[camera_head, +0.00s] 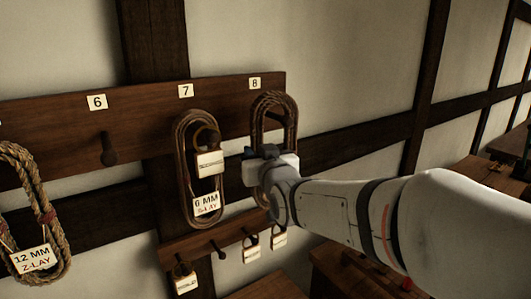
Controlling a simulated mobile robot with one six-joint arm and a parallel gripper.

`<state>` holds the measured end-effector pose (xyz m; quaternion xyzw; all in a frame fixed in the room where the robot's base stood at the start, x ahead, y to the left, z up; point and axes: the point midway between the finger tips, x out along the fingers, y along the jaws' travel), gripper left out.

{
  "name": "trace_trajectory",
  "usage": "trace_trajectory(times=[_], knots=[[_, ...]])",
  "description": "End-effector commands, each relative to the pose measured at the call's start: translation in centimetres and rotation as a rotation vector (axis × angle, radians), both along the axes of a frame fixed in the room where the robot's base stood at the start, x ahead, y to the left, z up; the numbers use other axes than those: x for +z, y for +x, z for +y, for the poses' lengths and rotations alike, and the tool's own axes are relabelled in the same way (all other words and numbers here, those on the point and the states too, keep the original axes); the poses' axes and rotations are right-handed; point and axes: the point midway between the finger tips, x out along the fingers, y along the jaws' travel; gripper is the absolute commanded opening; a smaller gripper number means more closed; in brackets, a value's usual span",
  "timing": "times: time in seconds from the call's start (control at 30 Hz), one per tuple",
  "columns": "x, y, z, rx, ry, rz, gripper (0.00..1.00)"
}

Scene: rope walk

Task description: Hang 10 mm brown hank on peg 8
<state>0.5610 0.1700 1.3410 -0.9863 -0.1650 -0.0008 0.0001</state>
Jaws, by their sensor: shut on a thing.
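The brown hank (272,99) is upright, its top loop just under the number plate 8 (255,83) at the right end of the peg board (140,112). My gripper (268,163) is shut on the hank below the top loop. The gripper covers the hank's middle, and any tag on it is hidden. Peg 8 is not clearly visible behind the hank. I cannot tell whether the loop is around the peg or only in front of it.
A brown hank tagged 6 MM (206,204) hangs under plate 7, close to the left. Peg 6 (108,150) is bare. A 12 MM hank (35,258) hangs at far left. A lower rail (200,240) carries several tags. Wooden benches (475,173) stand at right.

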Motion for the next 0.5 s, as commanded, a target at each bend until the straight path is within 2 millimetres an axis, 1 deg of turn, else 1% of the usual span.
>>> trace_trajectory(times=[0.5], knots=[[0.1,2.6,1.8,0.002,0.0,-0.001,0.0]])
